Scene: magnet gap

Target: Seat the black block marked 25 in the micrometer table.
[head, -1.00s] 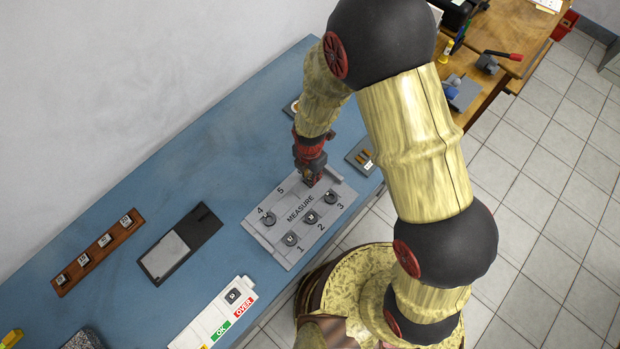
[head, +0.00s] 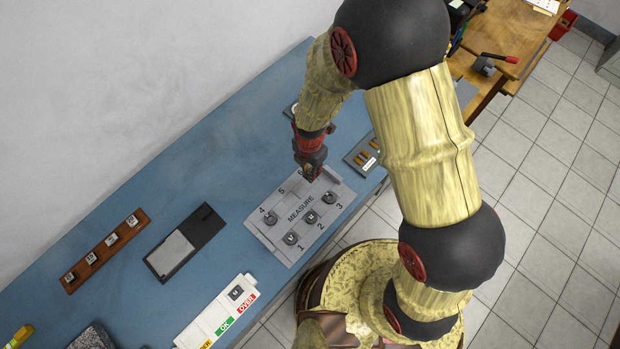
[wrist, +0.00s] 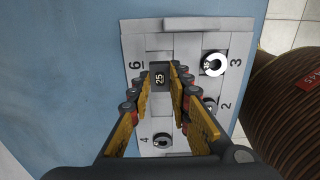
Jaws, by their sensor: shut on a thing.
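The black block marked 25 (wrist: 159,76) shows in the wrist view between the tips of my gripper (wrist: 160,84), which is shut on it. Its number faces up. It is at the end of the grey MEASURE board (head: 268,232) near the number 6; I cannot tell whether it touches the board. In the head view my gripper (head: 311,172) is over the board's far end and the block is hidden. A black plate with a light grey pad (head: 171,255) lies left of the board; I cannot tell which piece is the micrometer table.
Several round pieces, one by 3 (wrist: 213,64), stand on the board. A wooden rack (head: 104,250) with several blocks lies left. A white OK/OVER strip (head: 217,318) holds one block in front. A small tray (head: 365,156) is right of my gripper. Blue bench is clear between them.

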